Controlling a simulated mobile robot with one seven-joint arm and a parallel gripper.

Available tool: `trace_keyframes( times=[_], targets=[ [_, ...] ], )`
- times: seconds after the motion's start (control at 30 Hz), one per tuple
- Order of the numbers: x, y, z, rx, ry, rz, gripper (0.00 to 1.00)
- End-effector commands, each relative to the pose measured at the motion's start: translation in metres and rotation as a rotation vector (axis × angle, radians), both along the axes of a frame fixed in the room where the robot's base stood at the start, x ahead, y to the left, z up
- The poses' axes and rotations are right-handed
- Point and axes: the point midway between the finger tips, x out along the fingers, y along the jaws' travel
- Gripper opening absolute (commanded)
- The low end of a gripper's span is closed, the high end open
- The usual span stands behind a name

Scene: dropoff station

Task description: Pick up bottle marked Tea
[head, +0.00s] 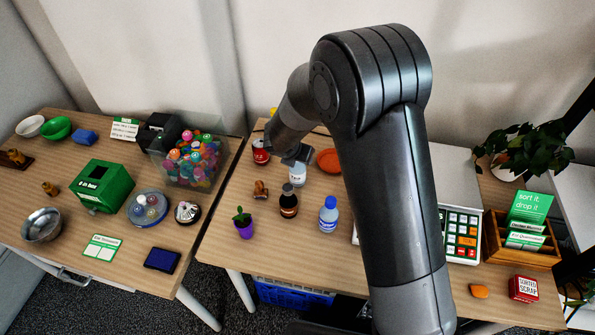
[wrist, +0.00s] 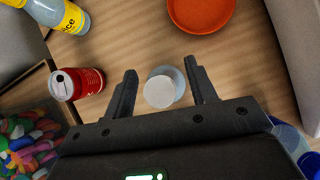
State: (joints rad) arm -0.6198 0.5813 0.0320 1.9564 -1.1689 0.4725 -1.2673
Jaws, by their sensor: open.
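My gripper (head: 297,156) reaches down over the right table, its fingers apart. Under it stands a small pale bottle with a white label (head: 298,175); its writing is too small to read. In the wrist view, a round white cap (wrist: 160,92) on a translucent body lies between the open fingers of my gripper (wrist: 161,70), with a gap on both sides. A dark brown bottle (head: 289,203) stands just in front, and a blue-capped clear bottle (head: 328,216) stands to its right. I cannot read "Tea" on any of these bottles.
An orange-red dish (head: 328,161) lies behind right. A brown figurine (head: 260,189) and a purple plant pot (head: 244,228) stand in front left. My arm hides much of the table.

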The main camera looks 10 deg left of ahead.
Motion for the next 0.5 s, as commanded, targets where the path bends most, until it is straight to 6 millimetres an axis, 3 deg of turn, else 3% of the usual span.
trace_keyframes(
  times=[0.3, 0.5],
  targets=[
    [0.0031, -0.0001, -0.0050, 0.001, 0.000, 0.000, 0.52],
    [0.0031, -0.0002, -0.0049, 0.001, 0.000, 0.000, 0.36]
  ],
)
